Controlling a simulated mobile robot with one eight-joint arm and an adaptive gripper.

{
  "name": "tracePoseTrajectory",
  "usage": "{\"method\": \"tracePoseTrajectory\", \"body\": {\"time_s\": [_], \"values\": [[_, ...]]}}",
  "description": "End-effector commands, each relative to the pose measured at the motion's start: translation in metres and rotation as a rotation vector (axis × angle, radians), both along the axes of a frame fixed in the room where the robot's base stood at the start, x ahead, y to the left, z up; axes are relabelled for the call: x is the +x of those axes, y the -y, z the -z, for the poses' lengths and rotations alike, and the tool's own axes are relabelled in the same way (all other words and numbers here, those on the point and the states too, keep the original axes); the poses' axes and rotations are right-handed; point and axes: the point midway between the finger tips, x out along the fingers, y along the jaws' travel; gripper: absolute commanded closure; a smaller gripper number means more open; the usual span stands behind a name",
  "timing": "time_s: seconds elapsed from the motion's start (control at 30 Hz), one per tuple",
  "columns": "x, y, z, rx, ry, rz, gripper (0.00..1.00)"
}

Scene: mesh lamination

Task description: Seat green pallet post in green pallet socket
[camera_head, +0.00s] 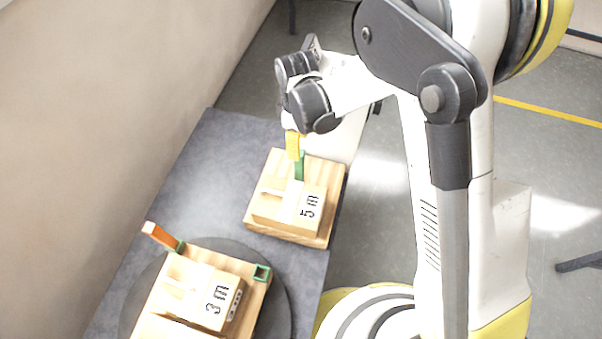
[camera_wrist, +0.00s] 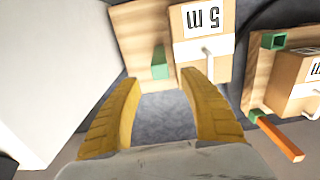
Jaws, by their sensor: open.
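The green pallet post (camera_head: 299,166) stands upright on the pallet carrying the "5 m" block. The wrist view shows the post (camera_wrist: 159,64) just beyond and between the two yellow fingers. My gripper (camera_head: 294,157) is over that pallet, close to the post's top; in the wrist view (camera_wrist: 161,84) its fingers are wide apart and not closed on anything. The green pallet socket (camera_head: 262,272) is a hollow square on the corner of the other pallet, marked "3 m". It looks empty, and also shows at the right of the wrist view (camera_wrist: 273,40).
An orange post (camera_head: 160,236) rises from a green base on the "3 m" pallet's (camera_head: 257,290) far corner. That pallet rests on a dark round plate (camera_head: 283,310). The "5 m" pallet (camera_head: 335,180) is farther back on the grey table. A wall stands at left.

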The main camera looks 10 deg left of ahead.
Motion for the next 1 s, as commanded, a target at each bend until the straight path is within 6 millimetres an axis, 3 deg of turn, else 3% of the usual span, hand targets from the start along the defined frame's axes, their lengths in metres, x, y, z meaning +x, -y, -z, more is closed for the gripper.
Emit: {"method": "tracePoseTrajectory", "body": {"time_s": [0.4,0.63,0.8,1.0], "values": [[-0.001,0.003,0.053,0.001,0.000,0.001,0.50],[-0.001,0.003,0.053,0.001,0.000,0.001,0.50],[-0.001,0.003,0.053,0.001,0.000,0.001,1.00],[-0.001,0.003,0.053,0.001,0.000,0.001,1.00]]}}
